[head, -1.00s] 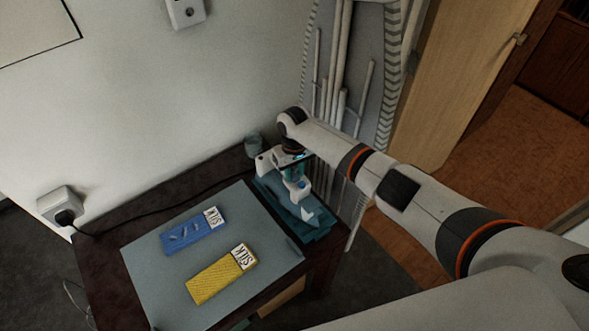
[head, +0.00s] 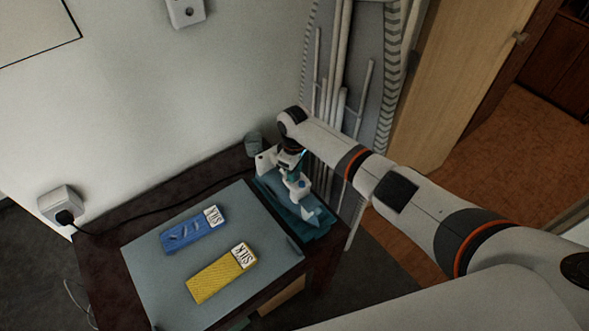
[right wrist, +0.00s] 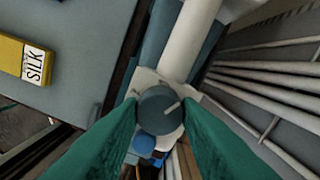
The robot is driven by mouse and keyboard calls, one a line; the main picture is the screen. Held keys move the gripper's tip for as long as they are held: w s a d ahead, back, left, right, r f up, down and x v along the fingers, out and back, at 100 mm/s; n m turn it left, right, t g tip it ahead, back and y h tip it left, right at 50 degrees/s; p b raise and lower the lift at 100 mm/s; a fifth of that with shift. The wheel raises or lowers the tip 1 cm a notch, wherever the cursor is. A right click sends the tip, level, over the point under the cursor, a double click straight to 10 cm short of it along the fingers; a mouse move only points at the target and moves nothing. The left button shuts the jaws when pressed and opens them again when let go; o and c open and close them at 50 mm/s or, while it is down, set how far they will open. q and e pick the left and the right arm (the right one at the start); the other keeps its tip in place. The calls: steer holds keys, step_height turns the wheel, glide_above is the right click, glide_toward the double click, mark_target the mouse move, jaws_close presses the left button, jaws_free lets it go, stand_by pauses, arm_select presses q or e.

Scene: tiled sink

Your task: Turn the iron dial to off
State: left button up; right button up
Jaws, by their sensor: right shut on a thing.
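The iron (head: 305,211), white and teal, lies on a teal rest at the right end of the dark table. Its round grey dial (right wrist: 160,109) with a pale pointer line shows in the right wrist view. The pointer slants up to the right there. My right gripper (right wrist: 160,101) has its green fingers on both sides of the dial and is shut on it. In the head view my right gripper (head: 292,174) is over the iron and hides the dial. I cannot read any dial markings. My left gripper is not in view.
A small cup (head: 253,144) stands at the table's back corner. White pipes (head: 340,70) rise close behind the iron. A cord runs to a wall socket (head: 62,204).

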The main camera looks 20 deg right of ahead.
stand_by(0.3)
steer(key=o, duration=1)
steer(key=shift+r, duration=0.15)
step_height(320, 180, up, 12)
steer(key=shift+f+b, duration=0.1)
steer(key=shift+b, duration=0.95)
